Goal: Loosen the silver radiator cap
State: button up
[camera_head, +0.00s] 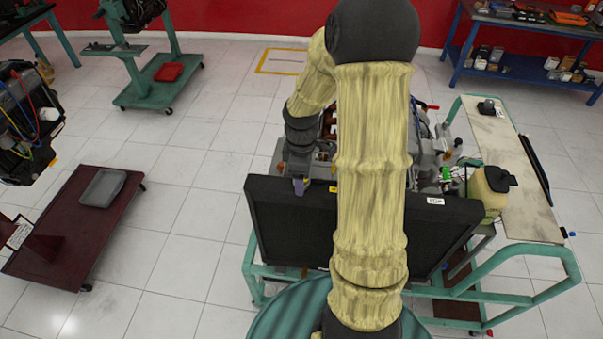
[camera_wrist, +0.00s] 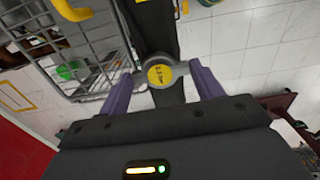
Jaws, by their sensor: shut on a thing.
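The silver radiator cap (camera_wrist: 161,71) has a round yellow label and two side ears. It sits on the top edge of the black radiator, which shows in the head view (camera_head: 288,225) and as a dark strip in the wrist view (camera_wrist: 152,25). My gripper (camera_wrist: 160,76) has its two purple fingers on opposite sides of the cap, at the ears, and is shut on it. In the head view my gripper (camera_head: 299,184) points down at the radiator's top edge, left of my forearm. The cap is hidden there.
The radiator stands at the front of an engine on a green wheeled frame (camera_head: 540,279). A pale yellow jug (camera_head: 487,195) with a black cap is at its right. A dark red cart (camera_head: 68,235) stands at left. Open tiled floor lies between cart and radiator.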

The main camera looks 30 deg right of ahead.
jog(key=shift+w+r, duration=0.1)
jog(key=o, duration=1)
notch_tip(320, 180, up, 17)
jog(key=b, duration=0.3)
jog(key=shift+r, duration=0.2)
jog(key=s+a+f+m+t+b, duration=0.1)
jog(key=s+a+f+m, duration=0.2)
jog(key=f, duration=0.3)
jog(key=s+a+f+m+b, duration=0.2)
jog(key=s+a+f+m, duration=0.1)
jog(key=f, duration=0.3)
jog(key=s+a+f+m+t+b, duration=0.1)
jog(key=s+a+f+m+b, duration=0.1)
jog(key=s+a+f+m, duration=0.1)
jog(key=shift+s+a+f+m+t, duration=0.1)
jog(key=shift+s+f+m, duration=0.25)
jog(key=shift+f, duration=0.2)
jog(key=shift+s+d+f+m+t, duration=0.1)
jog(key=shift+s+f+m, duration=0.1)
jog(key=shift+f+m, duration=0.3)
jog(key=shift+s+a+f+m+t, duration=0.1)
jog(key=shift+s+f+m, duration=0.25)
jog(key=shift+f, duration=0.25)
